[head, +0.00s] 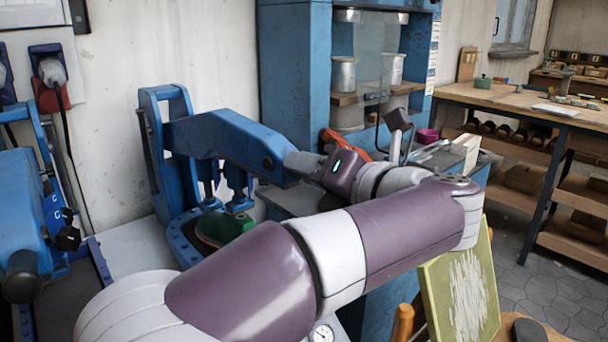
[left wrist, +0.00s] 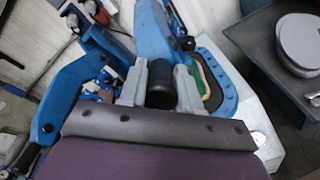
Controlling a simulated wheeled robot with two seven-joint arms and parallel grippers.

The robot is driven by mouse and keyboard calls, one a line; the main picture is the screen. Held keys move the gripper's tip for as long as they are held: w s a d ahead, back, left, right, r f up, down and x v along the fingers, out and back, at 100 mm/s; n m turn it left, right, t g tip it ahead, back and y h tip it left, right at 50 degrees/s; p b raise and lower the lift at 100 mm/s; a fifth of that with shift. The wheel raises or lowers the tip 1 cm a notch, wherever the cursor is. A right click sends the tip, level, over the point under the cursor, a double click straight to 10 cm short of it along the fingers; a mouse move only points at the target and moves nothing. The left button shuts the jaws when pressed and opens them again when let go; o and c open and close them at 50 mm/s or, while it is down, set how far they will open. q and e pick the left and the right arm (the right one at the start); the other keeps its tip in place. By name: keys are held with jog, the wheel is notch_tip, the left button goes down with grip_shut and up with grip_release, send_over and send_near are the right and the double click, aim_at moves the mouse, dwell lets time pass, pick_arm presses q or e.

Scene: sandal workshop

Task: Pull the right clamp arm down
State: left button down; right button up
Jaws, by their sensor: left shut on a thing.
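The blue clamp arm (head: 228,142) of the press reaches from its upright frame (head: 170,105) over the curved blue base. It slopes down to the right in the head view. My left gripper (head: 298,163) is at its outer end. In the left wrist view the grey fingers of my left gripper (left wrist: 159,78) stand on both sides of a black handle (left wrist: 160,92) on the clamp arm (left wrist: 150,32), shut on it. A green and brown sandal sole (head: 222,228) lies on the base below the clamp arm. My right gripper is not in view.
A second blue machine (head: 28,215) stands at the left. A blue cabinet (head: 290,70) with metal pots stands behind the press. A yellow-green board (head: 460,290) leans at the lower right. A wooden workbench (head: 520,98) is at the back right, with open floor before it.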

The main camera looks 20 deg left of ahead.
pick_arm(q)
notch_tip(320, 180, down, 2)
jog(key=shift+d+f+b, duration=0.1)
jog(key=shift+b, duration=0.65)
jog(key=shift+f, duration=0.15)
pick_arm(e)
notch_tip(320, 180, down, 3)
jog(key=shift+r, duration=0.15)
pick_arm(q)
jog(key=shift+f, duration=0.15)
jog(key=c, duration=0.9)
grip_release()
jog(key=shift+r, duration=0.2)
jog(key=p+v, duration=0.1)
jog(key=v, duration=0.5)
jog(key=p+v, duration=0.2)
jog(key=v, duration=0.4)
jog(key=shift+s+d+f, duration=0.2)
jog(key=shift+d, duration=0.05)
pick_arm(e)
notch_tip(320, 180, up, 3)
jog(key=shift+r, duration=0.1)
